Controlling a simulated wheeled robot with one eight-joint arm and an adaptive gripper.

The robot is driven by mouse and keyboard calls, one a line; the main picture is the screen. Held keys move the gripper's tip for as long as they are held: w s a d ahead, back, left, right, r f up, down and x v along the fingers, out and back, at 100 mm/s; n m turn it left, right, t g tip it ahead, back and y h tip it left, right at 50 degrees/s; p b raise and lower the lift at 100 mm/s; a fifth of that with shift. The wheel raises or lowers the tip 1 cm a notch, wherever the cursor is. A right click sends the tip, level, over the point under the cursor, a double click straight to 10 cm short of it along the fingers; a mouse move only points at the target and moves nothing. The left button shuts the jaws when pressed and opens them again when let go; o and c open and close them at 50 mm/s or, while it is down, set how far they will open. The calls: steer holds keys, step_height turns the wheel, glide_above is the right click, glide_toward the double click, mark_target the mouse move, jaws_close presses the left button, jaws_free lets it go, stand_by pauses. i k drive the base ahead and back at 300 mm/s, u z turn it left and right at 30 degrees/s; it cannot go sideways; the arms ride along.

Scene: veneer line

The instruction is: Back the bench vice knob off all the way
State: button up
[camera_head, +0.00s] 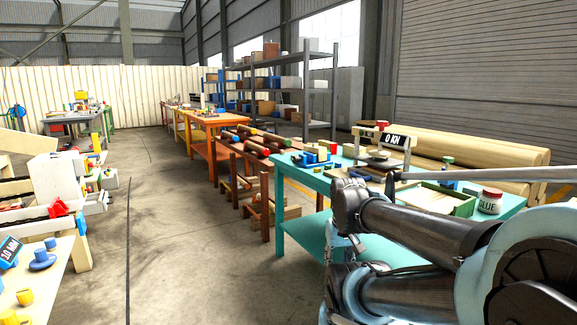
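A small blue fixture (316,157) stands at the back left of the teal table (300,183). It may be the bench vice, but it is too small to tell, and I cannot make out a knob on it. My arm fills the lower right and covers much of the teal table. I do not see my gripper's fingers in this view.
The teal table also holds a press with a "0 KN" display (396,140), a green-edged tray (436,198) and a glue jar (490,201). Logs lie on a rack (243,160) behind it. A cluttered bench (65,262) stands at left. The floor between (190,240) is open.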

mark_target(296, 160)
steer(key=u, duration=0.5)
steer(key=k, duration=1.05)
steer(key=u, duration=0.7)
steer(key=i, duration=1.5)
steer(key=z, duration=1)
steer(key=i, duration=0.8)
steer(key=z, duration=0.5)
